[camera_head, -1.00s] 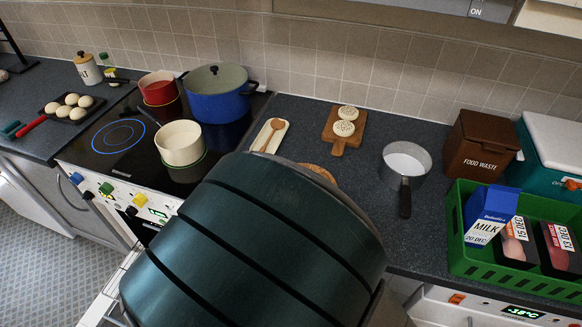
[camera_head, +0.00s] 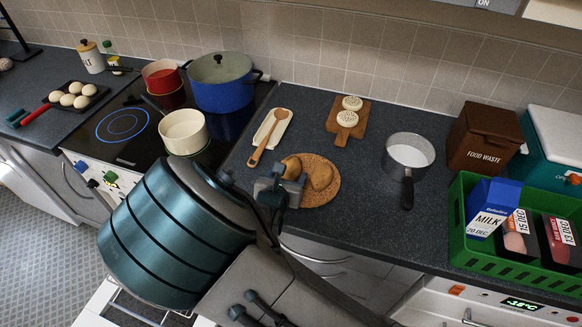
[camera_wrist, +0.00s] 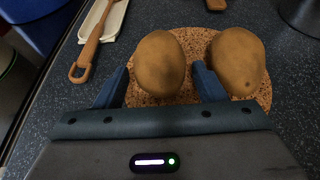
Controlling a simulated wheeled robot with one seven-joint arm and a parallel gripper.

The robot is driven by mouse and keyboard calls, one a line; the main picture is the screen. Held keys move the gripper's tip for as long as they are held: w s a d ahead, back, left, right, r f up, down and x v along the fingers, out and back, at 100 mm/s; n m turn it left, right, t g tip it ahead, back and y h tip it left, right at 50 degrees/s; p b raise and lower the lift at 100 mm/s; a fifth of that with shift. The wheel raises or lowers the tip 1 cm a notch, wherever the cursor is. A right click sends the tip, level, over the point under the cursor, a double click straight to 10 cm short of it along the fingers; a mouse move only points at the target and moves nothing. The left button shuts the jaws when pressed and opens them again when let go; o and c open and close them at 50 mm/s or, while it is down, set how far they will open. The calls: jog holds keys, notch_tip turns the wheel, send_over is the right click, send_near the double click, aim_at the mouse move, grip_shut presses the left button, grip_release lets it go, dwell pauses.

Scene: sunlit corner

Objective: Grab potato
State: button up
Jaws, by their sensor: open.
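Two brown potatoes rest on a round cork mat (camera_head: 330,191) on the dark counter. In the wrist view, the left potato (camera_wrist: 159,64) sits between the blue fingers of my gripper (camera_wrist: 157,86), which is open. The right potato (camera_wrist: 236,63) is just outside the right finger. In the head view, my gripper (camera_head: 281,187) is at the left edge of the mat. It partly hides the left potato (camera_head: 291,167), while the right potato (camera_head: 319,173) shows beside it. I cannot tell whether the fingers touch the potato.
A wooden spoon (camera_head: 265,139) on a cream rest lies behind the mat. A saucepan (camera_head: 408,152) stands to the right, and a green crate (camera_head: 497,258) with milk is farther right. Pots, including a blue one (camera_head: 221,88), stand on the hob. Counter between mat and saucepan is clear.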

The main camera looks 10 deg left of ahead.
jog(key=shift+x, duration=1.2)
jog(key=shift+c, duration=0.3)
jog(key=c, duration=0.8)
jog(key=shift+o, duration=0.2)
jog(key=shift+r, duration=0.1)
